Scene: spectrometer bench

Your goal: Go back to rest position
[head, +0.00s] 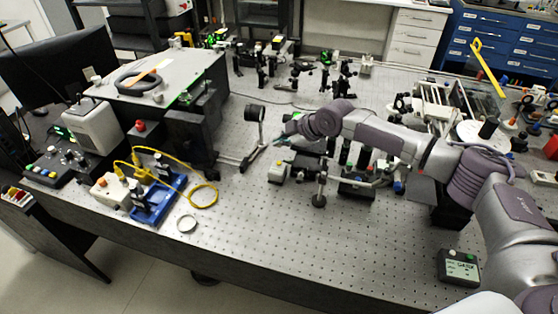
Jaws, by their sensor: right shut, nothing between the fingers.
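My right arm reaches in from the right across the optical table (290,240). My right gripper (281,139) is at its end, near the middle of the picture, with its fingers pointing left. It is shut and empty. My left gripper is not in view.
Black optic posts (318,190) stand under my right arm. A control box with a green button (459,267) is at right front. The front middle of the table is clear.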

